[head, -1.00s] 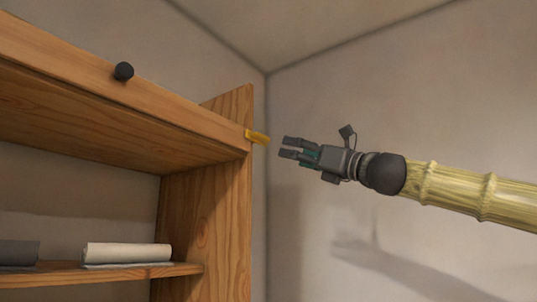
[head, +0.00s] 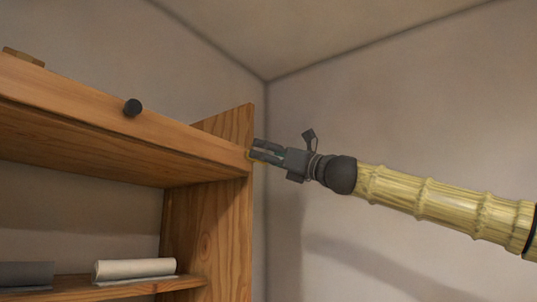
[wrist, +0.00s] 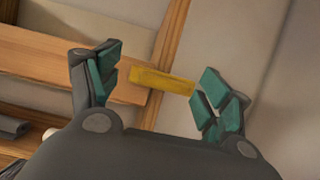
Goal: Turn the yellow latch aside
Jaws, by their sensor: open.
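The yellow latch (wrist: 162,80) is a short flat bar at the right end of the wooden front board. In the wrist view it lies across the gap between my open fingers, its right end close to the right finger. I cannot tell whether it touches that finger. In the head view only a sliver of the latch (head: 250,155) shows, as my gripper (head: 254,149) covers most of it. My gripper is open with dark fingers and green pads, and it also shows in the wrist view (wrist: 152,88).
The wooden front board (head: 70,98) carries a black round knob (head: 132,108). The upright side panel (head: 232,220) stands behind the latch. A white roll (head: 135,268) and a grey item (head: 25,274) lie on the lower shelf. Space right of the cabinet is free up to the wall.

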